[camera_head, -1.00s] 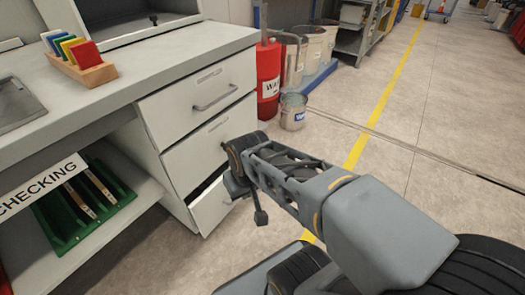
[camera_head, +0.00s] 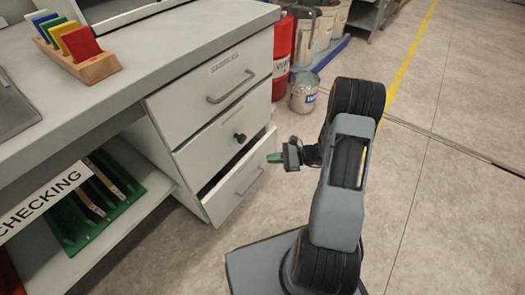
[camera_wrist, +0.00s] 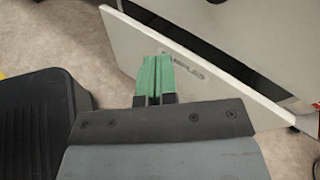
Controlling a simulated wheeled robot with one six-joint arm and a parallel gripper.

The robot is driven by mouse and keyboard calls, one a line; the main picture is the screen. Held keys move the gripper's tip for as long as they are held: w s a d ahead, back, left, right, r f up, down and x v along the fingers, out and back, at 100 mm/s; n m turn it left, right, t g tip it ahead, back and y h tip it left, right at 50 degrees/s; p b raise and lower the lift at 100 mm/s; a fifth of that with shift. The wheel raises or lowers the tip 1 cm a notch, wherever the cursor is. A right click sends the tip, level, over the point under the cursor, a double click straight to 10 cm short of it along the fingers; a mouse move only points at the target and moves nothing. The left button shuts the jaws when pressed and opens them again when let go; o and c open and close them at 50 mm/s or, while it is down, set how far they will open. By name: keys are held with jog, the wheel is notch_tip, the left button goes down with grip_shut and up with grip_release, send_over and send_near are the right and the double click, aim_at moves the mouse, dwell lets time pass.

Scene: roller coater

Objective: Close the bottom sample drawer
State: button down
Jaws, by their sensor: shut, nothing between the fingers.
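The bottom sample drawer (camera_head: 228,196) of the white cabinet stands partly open, with a dark gap along the top of its front.
The middle drawer (camera_head: 210,145) with a dark knob and the top drawer (camera_head: 195,103) are shut. A metal bucket (camera_head: 304,92) and red drum (camera_head: 283,55) stand behind. A green tray (camera_head: 110,220) sits on the lower shelf. The floor before the drawer is clear.

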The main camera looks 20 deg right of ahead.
jog(key=w+d+f+m+t+h, duration=0.1)
jog(key=d+f+m+t+h, duration=0.2)
jog(key=d+f+m+t, duration=0.6)
jog(key=b, duration=0.4)
send_near(258, 148)
jog(key=shift+m+h, duration=0.4)
jog(key=x, duration=0.7)
jog(key=shift+a, duration=0.2)
jog(key=shift+w, duration=0.1)
jog(key=shift+a, duration=0.1)
